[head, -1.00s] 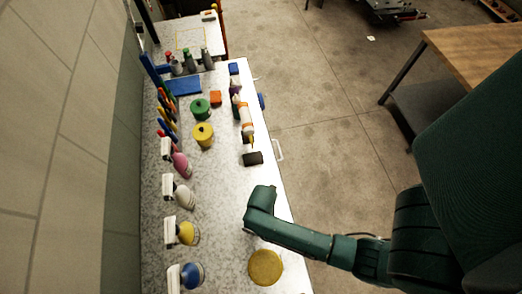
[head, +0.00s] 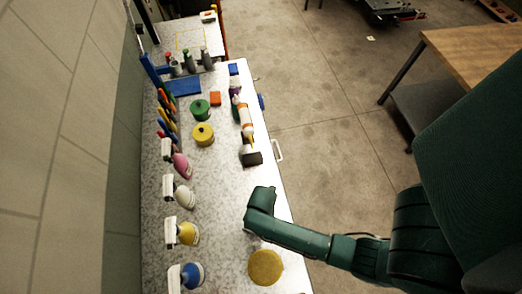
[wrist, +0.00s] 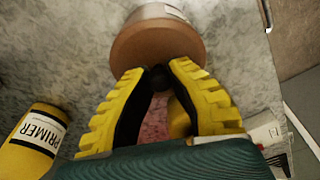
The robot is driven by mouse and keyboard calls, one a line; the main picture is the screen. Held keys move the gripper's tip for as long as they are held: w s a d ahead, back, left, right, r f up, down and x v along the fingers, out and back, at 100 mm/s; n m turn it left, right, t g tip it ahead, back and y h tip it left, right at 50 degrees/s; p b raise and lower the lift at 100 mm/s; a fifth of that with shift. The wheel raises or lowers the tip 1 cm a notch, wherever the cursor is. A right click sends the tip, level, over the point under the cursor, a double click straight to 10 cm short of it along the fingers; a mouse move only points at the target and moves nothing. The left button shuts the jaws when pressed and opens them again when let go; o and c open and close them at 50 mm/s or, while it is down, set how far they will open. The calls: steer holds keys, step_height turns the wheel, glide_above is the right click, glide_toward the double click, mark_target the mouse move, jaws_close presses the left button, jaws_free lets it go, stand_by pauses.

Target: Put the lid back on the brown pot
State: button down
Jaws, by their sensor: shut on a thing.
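In the wrist view my gripper (wrist: 158,84) is shut on a small dark knob (wrist: 158,76). Its two yellow ridged fingers close from both sides. The knob stands against a brown round lid (wrist: 155,42), whose lower part the fingers hide. A grey cylinder with a pale label (wrist: 158,11) shows just past the lid; whether the two touch I cannot tell. I cannot make out the brown pot's body for certain. In the head view a small dark shape (head: 252,158) lies near the bench's right edge, and my gripper is not clearly seen.
A yellow PRIMER can (wrist: 33,140) is at the lower left in the wrist view. In the head view, a green pot (head: 200,109), a yellow pot (head: 203,134) and several spray bottles line the speckled bench (head: 218,190). A yellow disc (head: 265,267) sits at the near end.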

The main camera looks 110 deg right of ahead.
stand_by(0.4)
steer(key=c, duration=0.5)
jaws_free()
step_height(320, 180, up, 3)
steer(key=p, duration=0.3)
steer(key=shift+f, duration=0.2)
steer(key=shift+r, duration=2.15)
steer(key=shift+c, duration=0.4)
jaws_close()
